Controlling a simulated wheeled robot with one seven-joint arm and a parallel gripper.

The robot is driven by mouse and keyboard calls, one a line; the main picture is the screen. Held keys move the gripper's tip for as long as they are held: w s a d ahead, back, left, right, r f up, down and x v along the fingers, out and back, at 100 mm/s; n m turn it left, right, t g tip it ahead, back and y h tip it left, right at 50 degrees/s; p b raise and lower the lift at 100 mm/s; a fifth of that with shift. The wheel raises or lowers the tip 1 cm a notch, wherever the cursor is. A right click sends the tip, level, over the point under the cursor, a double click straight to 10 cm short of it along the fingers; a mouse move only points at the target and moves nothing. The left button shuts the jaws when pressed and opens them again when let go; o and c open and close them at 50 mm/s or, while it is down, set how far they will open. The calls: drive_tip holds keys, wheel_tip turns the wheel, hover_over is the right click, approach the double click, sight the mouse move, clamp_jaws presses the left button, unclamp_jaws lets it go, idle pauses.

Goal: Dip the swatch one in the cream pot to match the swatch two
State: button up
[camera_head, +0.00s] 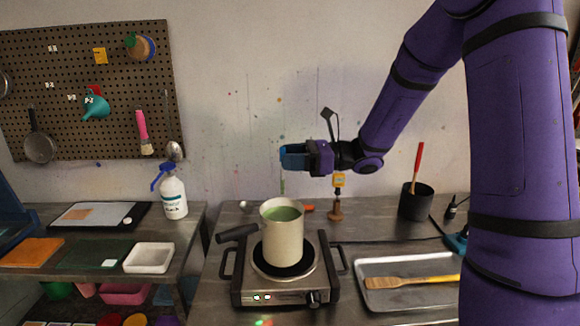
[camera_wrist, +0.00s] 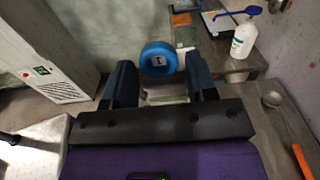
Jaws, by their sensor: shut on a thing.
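My gripper (camera_head: 293,157) is above the cream pot (camera_head: 283,240), with its fingers pointing left. It is shut on a blue round holder (camera_wrist: 158,58) with a pale marked tag, which I take to be swatch one's. A thin greenish strip (camera_head: 282,186) hangs below the fingers, seen nearly edge-on, apart from the liquid. The cream pot stands upright on a hotplate (camera_head: 284,296) and holds green liquid (camera_head: 283,214). A dark green flat piece (camera_head: 95,254) with a small white tag lies on the left table; I cannot tell whether it is swatch two.
An orange flat piece (camera_head: 30,252) and a white dish (camera_head: 149,258) flank the green one. Right of the hotplate are a metal tray (camera_head: 383,301) with a wooden spatula (camera_head: 412,282) and a black cup (camera_head: 415,203).

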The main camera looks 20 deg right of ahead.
drive_tip(key=shift+f, duration=6.05)
drive_tip(key=shift+s+d+f, duration=0.1)
drive_tip(key=shift+s+f, duration=0.2)
drive_tip(key=shift+f, duration=0.7)
drive_tip(key=shift+s+f, duration=0.25)
drive_tip(key=shift+f, duration=0.7)
drive_tip(key=shift+w+d, duration=0.15)
drive_tip(key=shift+d, duration=0.1)
drive_tip(key=shift+s+a, duration=0.25)
drive_tip(key=shift+a, duration=0.25)
wheel_tip(320, 180, up, 8)
drive_tip(key=shift+w+a+f, duration=0.2)
drive_tip(key=shift+w+a, duration=0.05)
drive_tip(key=shift+w, duration=0.2)
